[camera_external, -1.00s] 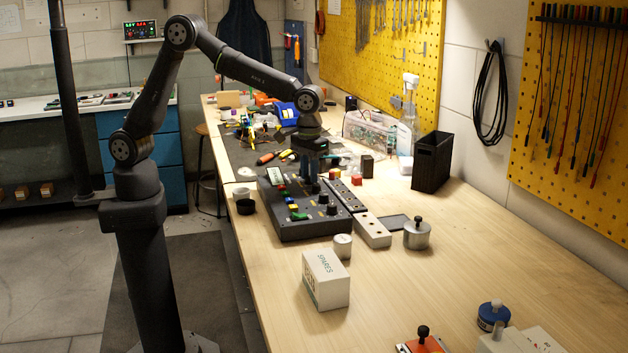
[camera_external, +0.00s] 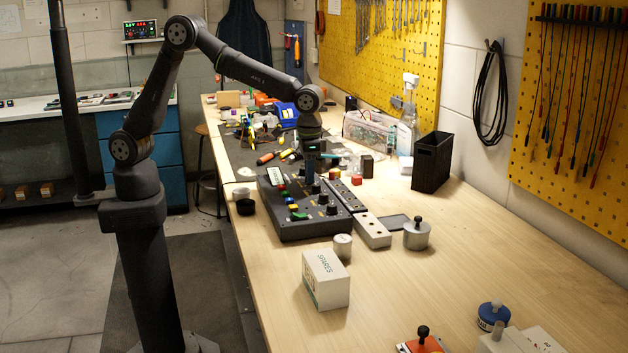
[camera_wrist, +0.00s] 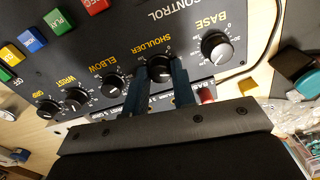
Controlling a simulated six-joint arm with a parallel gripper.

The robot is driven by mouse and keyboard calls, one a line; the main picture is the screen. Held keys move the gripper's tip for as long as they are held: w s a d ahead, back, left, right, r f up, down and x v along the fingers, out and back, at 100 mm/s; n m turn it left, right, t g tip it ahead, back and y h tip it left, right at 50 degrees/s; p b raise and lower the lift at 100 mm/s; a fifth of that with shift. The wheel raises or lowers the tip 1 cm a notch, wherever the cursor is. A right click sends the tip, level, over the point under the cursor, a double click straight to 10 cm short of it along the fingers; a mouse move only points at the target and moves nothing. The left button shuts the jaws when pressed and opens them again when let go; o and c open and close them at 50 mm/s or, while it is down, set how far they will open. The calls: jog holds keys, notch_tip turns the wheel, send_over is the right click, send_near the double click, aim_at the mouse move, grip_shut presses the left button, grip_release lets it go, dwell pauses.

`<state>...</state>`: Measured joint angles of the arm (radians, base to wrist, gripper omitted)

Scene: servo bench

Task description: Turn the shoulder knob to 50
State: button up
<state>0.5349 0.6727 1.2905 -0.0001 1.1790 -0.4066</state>
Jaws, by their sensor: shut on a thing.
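The dark control box (camera_external: 290,230) lies on the bench, and its panel (camera_wrist: 130,35) fills much of the wrist view. The black shoulder knob (camera_wrist: 159,68) sits beside its yellow SHOULDER label, between the base knob (camera_wrist: 216,47) and the elbow knob (camera_wrist: 112,85). My gripper (camera_wrist: 160,78) has one blue-grey finger on each side of the shoulder knob and is shut on it. In the external view my gripper (camera_external: 309,178) points down onto the panel's far part. The fingers hide part of the knob and its scale, and I cannot read its setting.
Wrist (camera_wrist: 76,97) and grip (camera_wrist: 47,108) knobs continue the row; coloured buttons such as the green PLAY button (camera_wrist: 59,21) lie across the panel. A grey block with holes (camera_external: 372,232) and a SPARES box (camera_external: 326,281) stand nearby.

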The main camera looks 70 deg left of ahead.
jog(key=shift+m, duration=1.1)
jog(key=o, duration=1)
notch_tip(320, 180, up, 17)
jog(key=shift+r, duration=0.2)
jog(key=shift+f, duration=0.1)
notch_tip(320, 180, down, 17)
jog(key=shift+f, duration=0.15)
dwell(0.5)
